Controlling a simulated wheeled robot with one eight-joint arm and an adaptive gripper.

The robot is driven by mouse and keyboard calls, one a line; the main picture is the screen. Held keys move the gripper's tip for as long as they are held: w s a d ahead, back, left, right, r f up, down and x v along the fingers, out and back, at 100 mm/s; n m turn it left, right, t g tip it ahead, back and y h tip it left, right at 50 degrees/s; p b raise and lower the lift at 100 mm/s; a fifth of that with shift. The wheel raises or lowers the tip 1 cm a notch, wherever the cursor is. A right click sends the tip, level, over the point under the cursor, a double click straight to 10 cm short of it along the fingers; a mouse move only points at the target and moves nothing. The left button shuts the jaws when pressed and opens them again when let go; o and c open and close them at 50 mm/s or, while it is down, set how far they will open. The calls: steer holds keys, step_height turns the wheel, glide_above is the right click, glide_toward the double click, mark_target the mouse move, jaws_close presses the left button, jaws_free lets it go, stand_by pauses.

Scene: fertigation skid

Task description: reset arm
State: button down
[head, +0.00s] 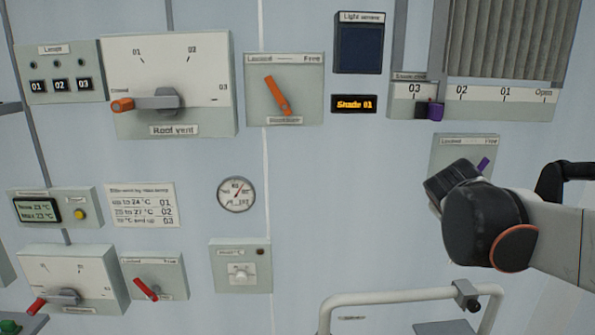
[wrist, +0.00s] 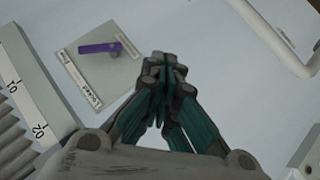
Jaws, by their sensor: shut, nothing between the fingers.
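My gripper (wrist: 163,65) is shut and empty in the wrist view, its fingertips together. They are beside a small pale panel (wrist: 122,72) that carries a purple lever (wrist: 98,48); I cannot tell whether they touch the panel. In the head view my arm comes in from the right, and my dark wrist hides the fingertips. The same panel (head: 452,146) and part of its purple lever (head: 484,164) show behind it, with the panel's lower part hidden.
Above is a shade scale (head: 505,95) with a purple slider (head: 435,110) near 03. A roof vent dial (head: 168,100) and a panel with an orange lever (head: 277,96) are on the left. A white tubular rail (head: 400,297) stands below. The wall between is mostly clear.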

steer(key=s+a+f+m+g+y+b, duration=0.1)
steer(key=s+a+f+y+b, duration=0.2)
steer(key=s+f, duration=0.8)
steer(key=s+a+f+m+g+y+b, duration=0.1)
steer(key=s+a+f+m+y+b, duration=0.1)
steer(key=s+a+f+b, duration=0.6)
steer(key=s+a+f+y, duration=0.1)
steer(key=s+a+f, duration=0.3)
steer(key=f, duration=0.3)
steer(key=shift+s+a+f+g+y, duration=0.15)
steer(key=shift+s+f+g+y, duration=0.05)
steer(key=shift+f+g+y, duration=0.15)
